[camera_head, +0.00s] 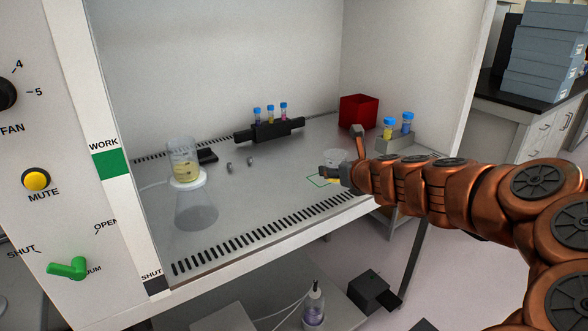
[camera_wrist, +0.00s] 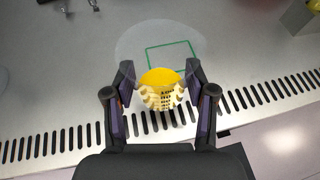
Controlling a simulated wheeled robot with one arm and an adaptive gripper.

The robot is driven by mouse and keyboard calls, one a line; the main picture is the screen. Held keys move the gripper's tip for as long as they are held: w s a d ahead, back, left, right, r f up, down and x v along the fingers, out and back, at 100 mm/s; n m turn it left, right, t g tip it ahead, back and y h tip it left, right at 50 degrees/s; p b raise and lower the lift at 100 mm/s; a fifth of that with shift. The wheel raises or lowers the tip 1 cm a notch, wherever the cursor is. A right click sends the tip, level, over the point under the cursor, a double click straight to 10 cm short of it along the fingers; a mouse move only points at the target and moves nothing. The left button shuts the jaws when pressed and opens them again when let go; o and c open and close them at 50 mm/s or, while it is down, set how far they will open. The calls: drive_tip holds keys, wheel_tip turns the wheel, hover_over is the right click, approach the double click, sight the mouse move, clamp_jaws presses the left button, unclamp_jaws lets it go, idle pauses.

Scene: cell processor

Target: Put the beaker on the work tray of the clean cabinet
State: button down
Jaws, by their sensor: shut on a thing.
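The beaker (camera_head: 335,157) is clear, with yellow contents at its bottom. In the wrist view the beaker (camera_wrist: 162,90) shows from above, between both fingers. My gripper (camera_head: 340,172) is shut on it; in the wrist view the fingers (camera_wrist: 161,92) press its two sides. The beaker is over the front right part of the grey work surface (camera_head: 265,185) in the clean cabinet. A green outlined rectangle (camera_wrist: 172,56) on that surface lies just beyond the beaker. I cannot tell whether the beaker's base touches the surface.
A black rack (camera_head: 270,130) with tubes and a red box (camera_head: 358,112) are at the back. A grey block (camera_head: 397,142) with blue-capped tubes is at right. A slotted grille (camera_head: 275,232) runs along the front.

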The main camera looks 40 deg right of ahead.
drive_tip(key=shift+w+d+f, duration=0.1)
drive_tip(key=shift+d+f, duration=0.05)
drive_tip(key=shift+d, duration=0.35)
drive_tip(key=w+d, duration=0.3)
drive_tip(key=w+d+f, duration=0.1)
drive_tip(key=w+d, duration=0.2)
drive_tip(key=d, duration=0.1)
drive_tip(key=w+d, duration=0.3)
drive_tip(key=d, duration=0.1)
drive_tip(key=shift+w+d+f, duration=0.2)
drive_tip(key=shift+w, duration=0.2)
drive_tip(key=shift+f, duration=1.75)
drive_tip(key=shift+f, duration=0.15)
drive_tip(key=shift+c, duration=1.9)
unclamp_jaws()
